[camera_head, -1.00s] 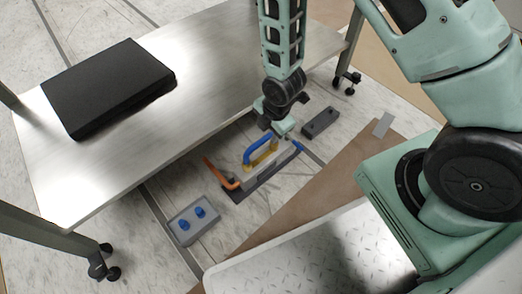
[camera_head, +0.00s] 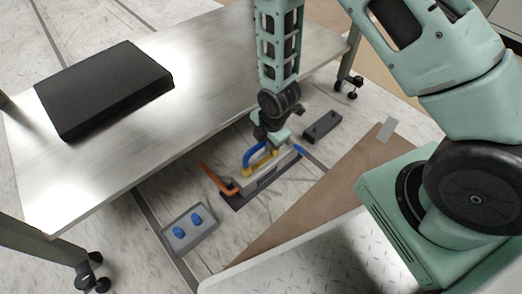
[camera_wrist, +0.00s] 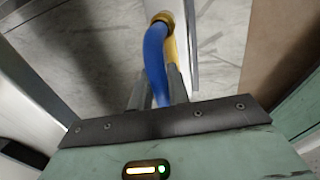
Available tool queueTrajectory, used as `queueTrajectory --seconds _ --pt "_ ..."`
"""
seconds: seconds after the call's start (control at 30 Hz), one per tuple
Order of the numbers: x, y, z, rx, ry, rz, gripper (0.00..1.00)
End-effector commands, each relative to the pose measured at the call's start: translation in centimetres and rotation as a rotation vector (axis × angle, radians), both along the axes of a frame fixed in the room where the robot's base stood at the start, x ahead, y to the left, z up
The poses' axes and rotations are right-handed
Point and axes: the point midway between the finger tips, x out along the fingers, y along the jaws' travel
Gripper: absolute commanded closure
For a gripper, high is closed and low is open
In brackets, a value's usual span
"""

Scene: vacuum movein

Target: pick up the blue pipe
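The blue pipe (camera_head: 250,156) is a curved tube on top of a low vacuum-like assembly on the floor, beside the table. In the wrist view the blue pipe (camera_wrist: 155,62) runs from a yellow collar (camera_wrist: 162,19) down between my fingers. My gripper (camera_head: 270,137) is over the assembly, at the pipe's upper end. In the wrist view my gripper's two fingers (camera_wrist: 157,88) are close together, one on each side of the pipe, with little or no gap. The contact itself is partly hidden. The pipe still appears joined to the yellow part (camera_head: 262,163).
An orange pipe (camera_head: 217,178) lies at the assembly's left end. A grey block with blue knobs (camera_head: 190,230) is at the lower left; a dark block (camera_head: 322,127) is at the right. The metal table (camera_head: 130,150) with a black box (camera_head: 105,87) stands close to my arm.

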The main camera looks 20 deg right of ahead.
Motion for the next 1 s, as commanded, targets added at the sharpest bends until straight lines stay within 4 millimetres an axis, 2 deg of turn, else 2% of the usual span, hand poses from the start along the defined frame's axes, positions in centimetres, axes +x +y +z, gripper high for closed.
queueTrajectory --seconds 0.27,0.43,0.57,0.8,1.0 --pt "0.0 0.0 0.1 0.000 0.000 0.000 1.00" --pt "0.0 0.0 1.3 0.000 0.000 0.001 1.00" --pt "0.0 0.0 3.2 0.000 0.000 0.002 1.00" --pt "0.0 0.0 8.0 0.001 -0.002 0.000 1.00" --pt "0.1 0.0 10.3 -0.001 0.003 -0.001 1.00"
